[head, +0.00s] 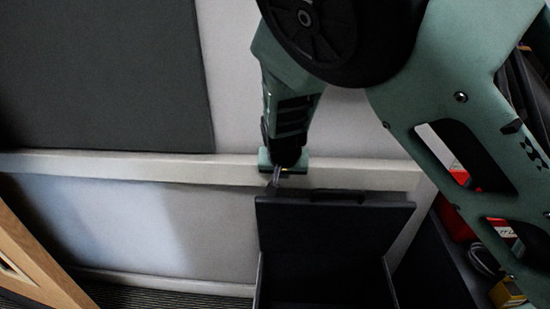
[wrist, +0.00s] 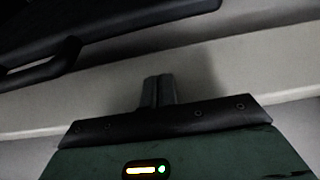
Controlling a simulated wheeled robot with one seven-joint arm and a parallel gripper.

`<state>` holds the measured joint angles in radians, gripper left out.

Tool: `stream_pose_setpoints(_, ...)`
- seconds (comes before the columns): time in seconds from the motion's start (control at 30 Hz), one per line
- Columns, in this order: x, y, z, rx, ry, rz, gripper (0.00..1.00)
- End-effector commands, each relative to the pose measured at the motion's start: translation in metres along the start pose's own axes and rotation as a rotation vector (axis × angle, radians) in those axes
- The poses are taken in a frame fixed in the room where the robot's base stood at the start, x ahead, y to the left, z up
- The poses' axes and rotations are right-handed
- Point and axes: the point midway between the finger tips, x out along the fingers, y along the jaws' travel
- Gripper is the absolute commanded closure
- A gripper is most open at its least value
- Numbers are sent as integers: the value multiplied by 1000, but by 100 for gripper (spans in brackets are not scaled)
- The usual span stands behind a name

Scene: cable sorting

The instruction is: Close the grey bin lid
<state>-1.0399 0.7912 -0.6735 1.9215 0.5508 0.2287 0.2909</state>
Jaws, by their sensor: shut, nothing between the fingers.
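The grey bin (head: 322,290) stands at the bottom of the head view, with its dark inside showing. Its lid (head: 330,228) is open and stands up at the back, with a handle on its top edge. A dark edge with a handle, which looks like the lid (wrist: 120,32), crosses the upper left of the wrist view. My gripper (head: 278,178) is just above the lid's top left corner in the head view. Its fingers are together and empty, as the wrist view also shows (wrist: 159,90). I cannot tell whether the fingers touch the lid.
A pale wall with a ledge (head: 130,168) runs behind the bin, close to my gripper. A dark panel (head: 105,75) hangs at the upper left. A wooden piece of furniture (head: 35,265) is at the lower left. Another dark bin holding red and yellow things (head: 455,218) stands at the right.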

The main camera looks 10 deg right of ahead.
Motion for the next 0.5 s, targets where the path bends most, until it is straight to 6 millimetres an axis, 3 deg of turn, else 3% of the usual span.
stream_pose_setpoints(0.1,27,1,1,1,0,2,100)
stream_pose_setpoints(0.3,13,0,28,-2,-1,-1,100)
stream_pose_setpoints(0.5,9,0,38,-1,-1,0,100)
